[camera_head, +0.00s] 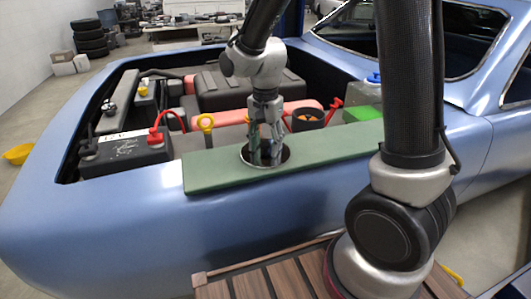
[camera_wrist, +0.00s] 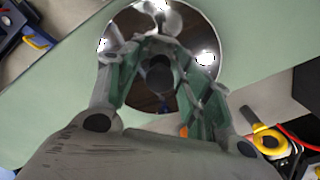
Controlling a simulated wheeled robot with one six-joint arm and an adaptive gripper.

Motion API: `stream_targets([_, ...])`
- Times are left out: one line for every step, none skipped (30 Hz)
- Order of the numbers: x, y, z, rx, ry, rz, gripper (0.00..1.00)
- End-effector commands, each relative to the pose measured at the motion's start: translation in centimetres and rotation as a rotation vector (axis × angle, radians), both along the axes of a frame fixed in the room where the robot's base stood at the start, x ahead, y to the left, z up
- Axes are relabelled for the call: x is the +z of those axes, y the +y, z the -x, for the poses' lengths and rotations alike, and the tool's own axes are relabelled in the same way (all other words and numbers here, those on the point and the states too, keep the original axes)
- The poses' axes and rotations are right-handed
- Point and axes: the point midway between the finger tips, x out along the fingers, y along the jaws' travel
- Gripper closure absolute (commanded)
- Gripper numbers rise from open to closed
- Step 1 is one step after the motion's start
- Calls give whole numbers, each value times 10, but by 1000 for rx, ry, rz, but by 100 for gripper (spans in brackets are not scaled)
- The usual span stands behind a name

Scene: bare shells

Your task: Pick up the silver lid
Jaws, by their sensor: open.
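The silver lid (camera_head: 284,156) lies on a green board (camera_head: 212,173) on the car's front fender. In the wrist view the lid (camera_wrist: 122,27) is a round mirror-like disc with a dark round knob (camera_wrist: 159,76) near its middle. My gripper (camera_head: 265,158) points down over the lid. In the wrist view my open gripper (camera_wrist: 165,62) has its fingers on either side of the knob, with a gap showing around it. The fingers hide part of the lid. I cannot tell whether the fingertips touch the lid.
A wooden slatted surface (camera_head: 262,283) is in front.

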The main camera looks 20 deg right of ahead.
Motion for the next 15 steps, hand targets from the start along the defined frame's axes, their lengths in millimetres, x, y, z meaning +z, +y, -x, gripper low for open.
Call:
stream_targets([-3,0,0,0,1,1,49])
stream_targets([-4,0,0,0,1,1,49])
stream_targets([-5,0,0,0,0,0,49])
stream_targets([-5,0,0,0,0,0,49])
stream_targets([-5,0,0,0,0,0,49])
stream_targets([-5,0,0,1,0,0,49])
stream_targets([-5,0,0,1,0,0,49])
stream_targets([-5,0,0,1,0,0,49])
stream_targets([-5,0,0,1,0,0,57])
stream_targets([-5,0,0,1,0,0,62])
stream_targets([-5,0,0,1,0,0,68])
stream_targets([-5,0,0,1,0,0,75])
stream_targets([-5,0,0,1,0,0,80])
stream_targets([-5,0,0,1,0,0,86])
stream_targets([-5,0,0,1,0,0,93])
